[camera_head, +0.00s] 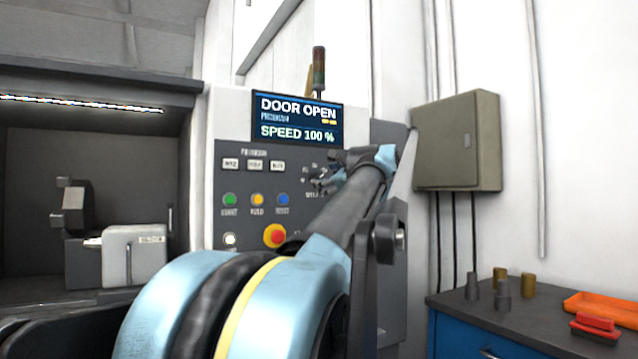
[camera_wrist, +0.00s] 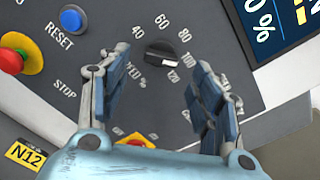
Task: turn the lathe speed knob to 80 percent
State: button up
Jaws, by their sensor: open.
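The black speed knob (camera_wrist: 163,52) sits on the grey panel (camera_wrist: 210,25) in the wrist view, ringed by white numbers from 40 to 120. Its white mark points to the right, towards the 100. My gripper (camera_wrist: 158,78) is open, one finger on each side below the knob, with a gap to it; I see no contact. In the head view my gripper (camera_head: 324,180) is in front of the dial and hides the knob. The lathe display (camera_head: 297,118) reads "DOOR OPEN" and "SPEED 100 %".
A red emergency button (camera_head: 275,236) and the green (camera_head: 230,199), yellow (camera_head: 257,199) and blue (camera_head: 283,199) buttons are left of the dial. A grey wall box (camera_head: 457,142) and a blue bench (camera_head: 465,335) stand to the right. The open lathe bay (camera_head: 100,190) is at left.

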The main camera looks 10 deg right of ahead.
jog(key=shift+x, duration=2.65)
jog(key=c, duration=1.1)
